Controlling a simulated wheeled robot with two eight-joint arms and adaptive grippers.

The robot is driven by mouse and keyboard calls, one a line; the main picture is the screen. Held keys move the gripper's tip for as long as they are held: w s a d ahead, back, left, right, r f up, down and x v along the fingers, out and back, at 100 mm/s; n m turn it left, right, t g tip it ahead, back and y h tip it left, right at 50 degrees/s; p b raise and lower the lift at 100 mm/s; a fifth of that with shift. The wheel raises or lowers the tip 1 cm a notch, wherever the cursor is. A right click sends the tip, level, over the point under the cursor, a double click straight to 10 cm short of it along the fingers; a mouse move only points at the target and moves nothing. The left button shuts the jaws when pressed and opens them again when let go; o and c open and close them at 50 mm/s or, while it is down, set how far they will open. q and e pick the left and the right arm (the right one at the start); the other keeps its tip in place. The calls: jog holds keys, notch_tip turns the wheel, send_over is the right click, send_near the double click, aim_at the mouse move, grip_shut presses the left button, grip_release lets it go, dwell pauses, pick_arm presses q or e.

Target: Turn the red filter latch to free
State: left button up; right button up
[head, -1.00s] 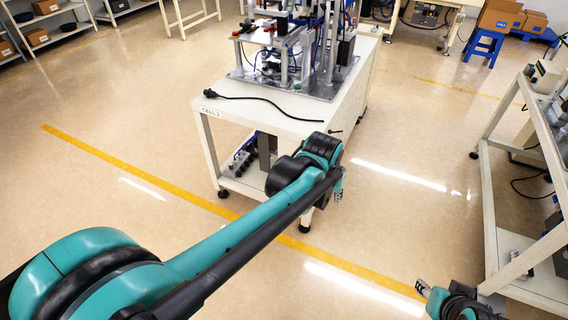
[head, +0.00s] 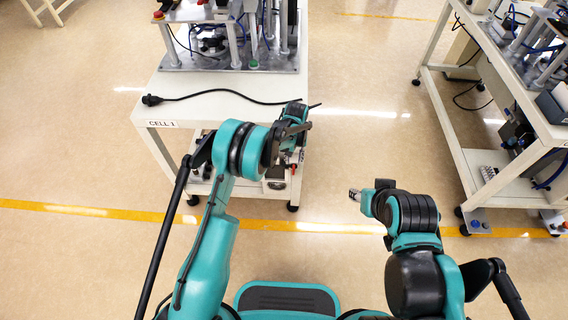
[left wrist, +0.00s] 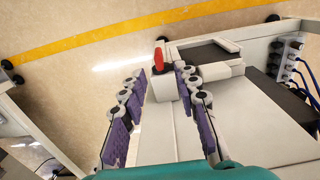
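In the left wrist view the red filter latch (left wrist: 158,58) is an upright red lever on a small light-grey block beside a box with a dark top. My left gripper (left wrist: 163,88) is open, its two purple-padded fingers apart. The latch shows between and just beyond the fingertips, with no visible contact. My right gripper (head: 356,194) is over the floor, right of the bench, too small to read.
A black cable with a plug (head: 152,100) lies on the bench top. A second bench (head: 500,100) with equipment stands at the right. Fittings with blue tubes (left wrist: 290,48) sit right of the latch. Clear floor lies between the benches.

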aim_at(294, 166)
pick_arm(q)
jog(key=shift+d+f, duration=0.1)
jog(key=shift+f, duration=0.4)
notch_tip(294, 166, down, 6)
jog(key=b, duration=0.3)
jog(key=shift+f, duration=0.2)
grip_shut()
